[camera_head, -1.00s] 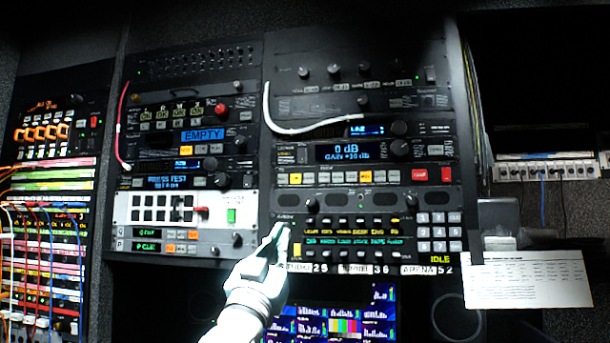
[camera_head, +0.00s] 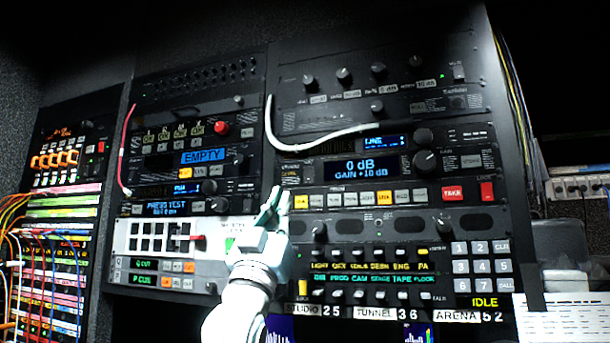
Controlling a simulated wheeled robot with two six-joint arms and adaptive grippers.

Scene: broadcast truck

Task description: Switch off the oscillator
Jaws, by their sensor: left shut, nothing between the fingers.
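My left gripper (camera_head: 278,198) is shut and empty. Its fingertips are in front of the rack, just left of the yellow-lit button (camera_head: 302,202) on the "0 dB GAIN +10 dB" unit (camera_head: 362,168). I cannot tell whether they touch the panel. No label I can read says oscillator, so I cannot tell which control is its switch. A dark panel with several knobs (camera_head: 344,76) is at the top right of the rack. My right gripper is not in view.
A white cable (camera_head: 330,135) loops across the upper right units. Below are an intercom key panel (camera_head: 370,265) and a keypad (camera_head: 481,266). A red TAKE button (camera_head: 453,194) and a LOCK switch (camera_head: 487,191) are at the right. Patch cables (camera_head: 30,270) hang at the far left.

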